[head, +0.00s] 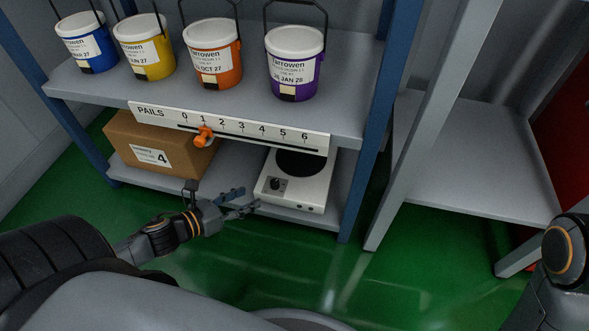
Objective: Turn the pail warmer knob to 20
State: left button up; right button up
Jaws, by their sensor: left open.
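The pail warmer (306,190) is a white box with a dark round plate on top, on the lower shelf under the pails. The knob's dial marks are too small to read. My left gripper (249,200) is open, with its fingers pointing right, a little left of the knob and apart from it as far as I can see. Nothing is between its fingers. My right arm shows at the right edge, but its gripper is out of view.
A cardboard box (158,143) marked 4 stands left of the warmer. Above hangs a PAILS scale (240,131) with an orange slider (204,136) near 1. Blue, yellow, orange and purple pails stand on the upper shelf (345,99). A blue post (373,150) rises right of the warmer.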

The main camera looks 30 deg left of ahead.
pick_arm(q)
jog(key=d+r+n+t+h+p, duration=0.3)
jog(key=d+r+n, duration=0.6)
jog(key=d+r, duration=0.5)
jog(key=shift+w+d+r+t+h+p, duration=0.25)
jog(key=shift+r+h+p, duration=0.35)
jog(key=shift+r+h, duration=1)
